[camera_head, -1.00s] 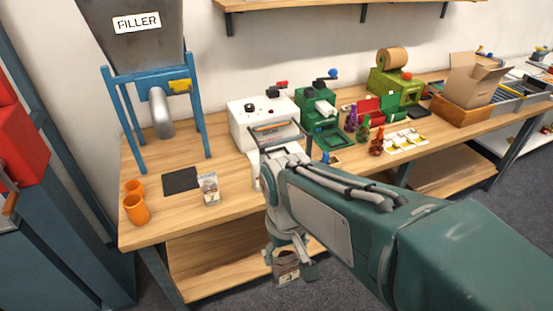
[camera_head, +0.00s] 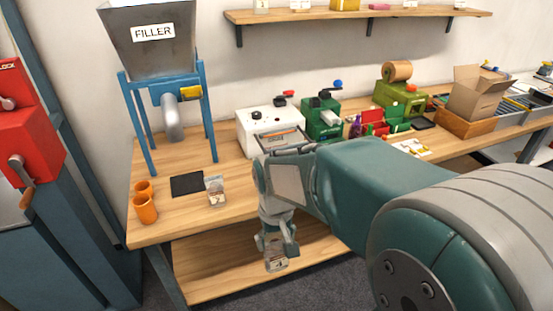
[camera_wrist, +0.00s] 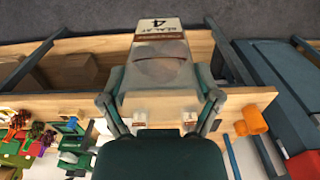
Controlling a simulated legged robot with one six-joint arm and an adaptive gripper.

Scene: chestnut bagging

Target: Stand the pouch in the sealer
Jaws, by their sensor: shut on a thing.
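My gripper (camera_head: 276,241) is shut on a pouch (camera_head: 275,262) with a pale label marked 4. The pouch hangs in front of the workbench, below its top. In the wrist view the same pouch (camera_wrist: 158,68) sits between the two fingers of my gripper (camera_wrist: 162,100). The white machine (camera_head: 262,125) with a black knob and red handle, which looks like the sealer, stands on the bench behind my arm. My arm hides part of its front.
A second pouch (camera_head: 216,191) stands on the bench (camera_head: 190,222) beside a black mat (camera_head: 186,184). Orange cups (camera_head: 146,208) stand at the left edge, below the filler (camera_head: 152,32). A green press (camera_head: 322,117) stands right of the white machine.

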